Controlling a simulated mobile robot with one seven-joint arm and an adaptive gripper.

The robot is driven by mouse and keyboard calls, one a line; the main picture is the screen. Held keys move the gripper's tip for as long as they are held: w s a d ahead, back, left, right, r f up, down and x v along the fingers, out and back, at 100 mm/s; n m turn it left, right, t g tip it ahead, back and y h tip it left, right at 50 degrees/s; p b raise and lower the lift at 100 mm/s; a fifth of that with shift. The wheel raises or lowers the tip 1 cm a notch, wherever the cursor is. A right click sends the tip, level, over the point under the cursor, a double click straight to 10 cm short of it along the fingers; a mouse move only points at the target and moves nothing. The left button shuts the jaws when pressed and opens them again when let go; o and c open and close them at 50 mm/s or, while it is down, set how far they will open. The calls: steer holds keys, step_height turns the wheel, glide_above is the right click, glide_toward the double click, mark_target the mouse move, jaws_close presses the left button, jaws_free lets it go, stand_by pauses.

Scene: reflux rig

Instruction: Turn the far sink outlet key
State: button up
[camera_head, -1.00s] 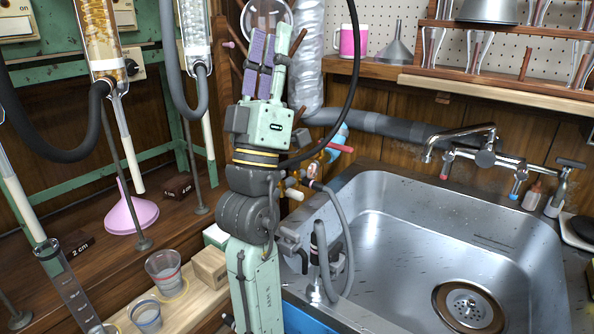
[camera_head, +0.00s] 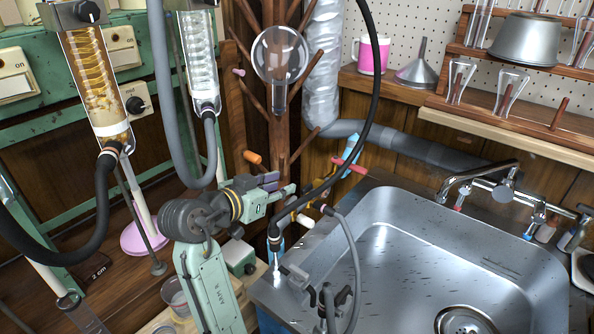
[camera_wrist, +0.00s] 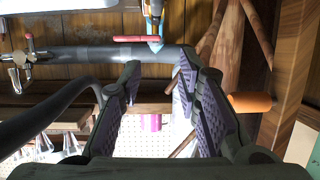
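Near the sink's back left corner is a small tap fixture. It has a red key (camera_head: 349,165), a light-blue nozzle (camera_head: 354,143) and a pale key (camera_head: 304,220) lower down. Which key is the far one I cannot tell for certain. My gripper (camera_head: 284,187) is left of the red key, its fingers pointing right in the head view. In the wrist view my gripper (camera_wrist: 160,92) is open and empty between its purple-padded fingers. There the red key (camera_wrist: 136,39) and blue nozzle (camera_wrist: 154,42) lie above the finger gap, apart from the fingers.
An orange peg-like piece (camera_wrist: 250,102) is beside one finger, by the wooden rack (camera_head: 278,130) that holds a round flask (camera_head: 280,55). A black hose (camera_head: 372,100) and grey hose (camera_head: 352,250) run close to the fixture. The sink basin (camera_head: 400,255) is empty.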

mark_target(307, 187)
steer(key=shift+s+f+g, duration=0.2)
steer(key=shift+f+g, duration=0.4)
steer(key=shift+f, duration=0.35)
steer(key=p+x, duration=0.2)
steer(key=x, duration=0.8)
steer(key=shift+w+f, duration=0.1)
steer(key=shift+w, duration=0.1)
steer(key=shift+c, duration=0.3)
jaws_close()
